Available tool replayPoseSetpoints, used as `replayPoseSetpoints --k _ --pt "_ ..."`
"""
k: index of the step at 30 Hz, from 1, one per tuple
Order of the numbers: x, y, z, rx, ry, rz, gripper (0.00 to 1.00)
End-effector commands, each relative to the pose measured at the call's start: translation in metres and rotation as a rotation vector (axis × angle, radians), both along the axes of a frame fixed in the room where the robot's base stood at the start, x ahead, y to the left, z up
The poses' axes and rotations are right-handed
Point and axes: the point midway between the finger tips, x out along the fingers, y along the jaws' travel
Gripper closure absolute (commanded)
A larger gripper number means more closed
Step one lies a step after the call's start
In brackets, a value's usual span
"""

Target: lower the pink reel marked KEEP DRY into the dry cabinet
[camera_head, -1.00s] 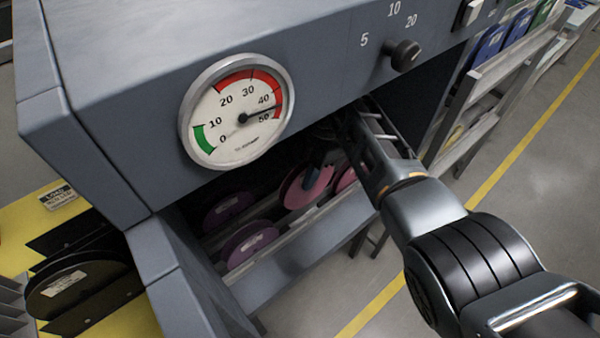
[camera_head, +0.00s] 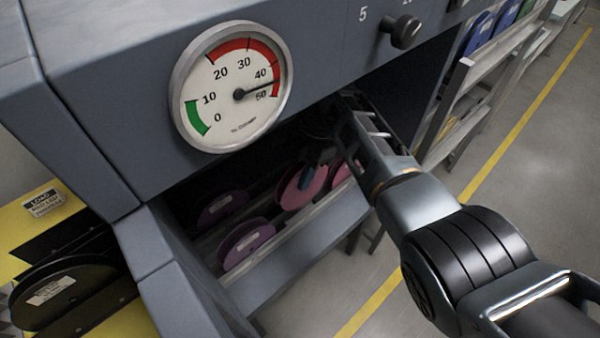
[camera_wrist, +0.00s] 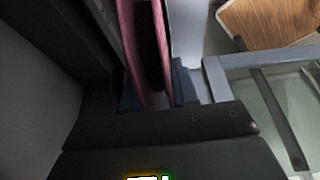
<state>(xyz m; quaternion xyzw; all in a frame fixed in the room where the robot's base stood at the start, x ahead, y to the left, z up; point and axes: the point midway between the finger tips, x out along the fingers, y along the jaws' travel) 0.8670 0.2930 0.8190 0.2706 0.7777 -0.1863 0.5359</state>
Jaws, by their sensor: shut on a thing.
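A pink reel (camera_head: 294,190) stands on edge inside the dark opening of the grey dry cabinet (camera_head: 100,95). My gripper (camera_head: 313,160) reaches into that opening from the right, its blue-grey fingers at the reel's top. In the wrist view my gripper (camera_wrist: 158,88) is shut on the pink reel (camera_wrist: 129,35), one finger on each side of its two flanges. Another pink reel (camera_head: 342,173) shows to the right, partly hidden by my arm. No KEEP DRY mark can be read. Whether the held reel touches the rack is unclear.
Two purple reels (camera_head: 246,244) stand left of the pink one, behind the cabinet's front ledge (camera_head: 300,245). A gauge (camera_head: 232,86) above reads about 45.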

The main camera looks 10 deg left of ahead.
Motion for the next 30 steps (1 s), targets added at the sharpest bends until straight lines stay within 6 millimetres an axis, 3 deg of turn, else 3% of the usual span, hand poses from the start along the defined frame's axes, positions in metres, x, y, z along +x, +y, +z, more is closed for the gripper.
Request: replayPoseSetpoints --k 16,30 --pt "0.0 0.0 -0.027 0.0 0.0 0.0 1.0" --pt "0.0 0.0 -0.029 0.0 0.0 0.0 1.0"
